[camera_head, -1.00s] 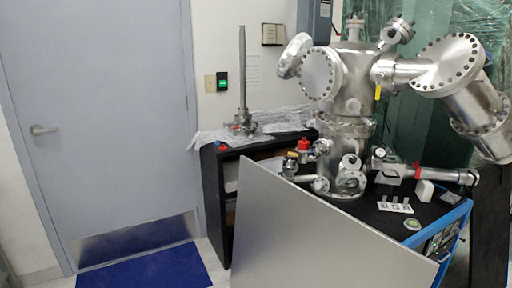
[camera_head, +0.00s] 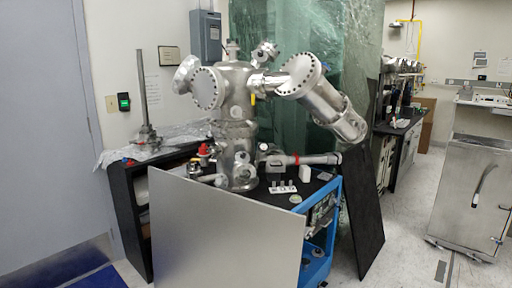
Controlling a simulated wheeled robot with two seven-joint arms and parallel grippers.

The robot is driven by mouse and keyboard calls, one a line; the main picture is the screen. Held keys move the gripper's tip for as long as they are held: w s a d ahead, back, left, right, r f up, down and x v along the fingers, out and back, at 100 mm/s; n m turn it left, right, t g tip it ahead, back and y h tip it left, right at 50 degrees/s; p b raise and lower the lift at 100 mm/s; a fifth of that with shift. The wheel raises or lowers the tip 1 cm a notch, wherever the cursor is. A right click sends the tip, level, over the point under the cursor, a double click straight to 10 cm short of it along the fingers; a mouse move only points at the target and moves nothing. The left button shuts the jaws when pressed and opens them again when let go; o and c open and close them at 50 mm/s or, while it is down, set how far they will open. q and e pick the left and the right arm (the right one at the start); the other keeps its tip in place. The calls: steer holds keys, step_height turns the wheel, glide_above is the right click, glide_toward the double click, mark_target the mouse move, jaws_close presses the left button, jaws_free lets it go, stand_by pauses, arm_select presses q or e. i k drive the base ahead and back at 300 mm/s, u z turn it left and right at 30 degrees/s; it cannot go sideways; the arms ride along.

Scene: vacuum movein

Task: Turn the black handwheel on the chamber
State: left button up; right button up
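The steel vacuum chamber (camera_head: 236,118) stands on a black-topped cart (camera_head: 318,184) in the middle of the head view. Round bolted flanges (camera_head: 207,88) and a slanted, capped tube (camera_head: 318,97) stick out of it. A horizontal valve arm with a red band (camera_head: 297,160) points right from its lower part. A small red-topped fitting (camera_head: 204,150) sits at its lower left. I cannot clearly make out the black handwheel at this size. Neither of my grippers is in view.
A large grey panel (camera_head: 225,235) leans in front of the cart. A black panel (camera_head: 362,210) leans at its right. A dark shelf with a metal post (camera_head: 143,95) stands left. Free floor (camera_head: 405,200) lies right, before a steel cabinet (camera_head: 468,195).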

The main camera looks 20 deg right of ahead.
mark_target(263, 147)
steer(key=u, duration=0.55)
steer(key=i, duration=1.55)
steer(key=z, duration=0.8)
